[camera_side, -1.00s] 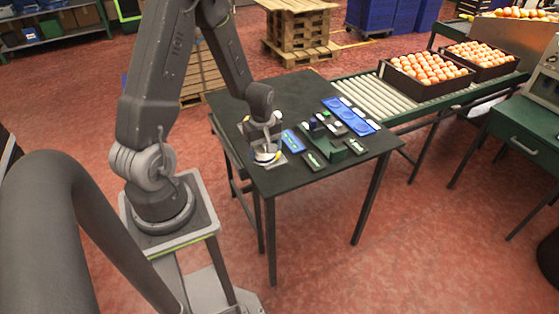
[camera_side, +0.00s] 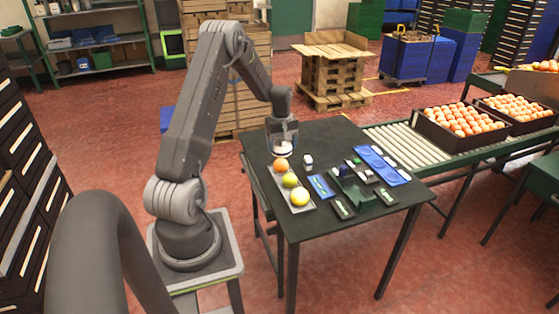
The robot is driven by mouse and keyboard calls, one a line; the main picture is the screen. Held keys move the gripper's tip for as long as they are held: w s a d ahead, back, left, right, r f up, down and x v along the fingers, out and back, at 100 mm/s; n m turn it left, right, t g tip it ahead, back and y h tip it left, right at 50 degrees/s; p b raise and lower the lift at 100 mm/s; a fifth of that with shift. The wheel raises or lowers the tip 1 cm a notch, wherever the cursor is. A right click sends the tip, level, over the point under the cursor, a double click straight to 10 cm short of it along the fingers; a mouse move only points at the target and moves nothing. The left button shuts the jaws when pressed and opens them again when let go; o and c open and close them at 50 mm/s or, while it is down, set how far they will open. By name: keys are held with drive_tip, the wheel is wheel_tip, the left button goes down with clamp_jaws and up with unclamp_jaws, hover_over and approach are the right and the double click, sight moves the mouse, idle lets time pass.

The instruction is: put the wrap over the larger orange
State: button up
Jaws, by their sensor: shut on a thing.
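A grey tray (camera_side: 312,207) on the dark table holds a row of three round fruits: an orange one (camera_side: 281,164) at the far end, a yellow-green one (camera_side: 290,181) in the middle and a yellow one (camera_side: 299,197) at the near end. Which is larger is hard to judge. My gripper (camera_side: 283,148) points down just above and behind the orange fruit. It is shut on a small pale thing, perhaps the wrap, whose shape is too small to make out. The fingers partly hide it.
A small white item (camera_side: 308,161) stands right of the tray. A blue card (camera_side: 321,186), a green block (camera_side: 352,192), small dark boxes and a long blue tray (camera_side: 382,165) fill the table's right half. A roller conveyor (camera_side: 413,143) with egg-like goods stands beyond.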

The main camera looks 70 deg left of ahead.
sight(281, 160)
drive_tip(key=a, duration=0.2)
drive_tip(key=w+a, duration=0.1)
drive_tip(key=shift+a, duration=0.4)
drive_tip(key=shift+f, duration=4.35)
drive_tip(key=shift+f, duration=0.5)
drive_tip(key=o, duration=0.9)
drive_tip(key=shift+r, duration=4)
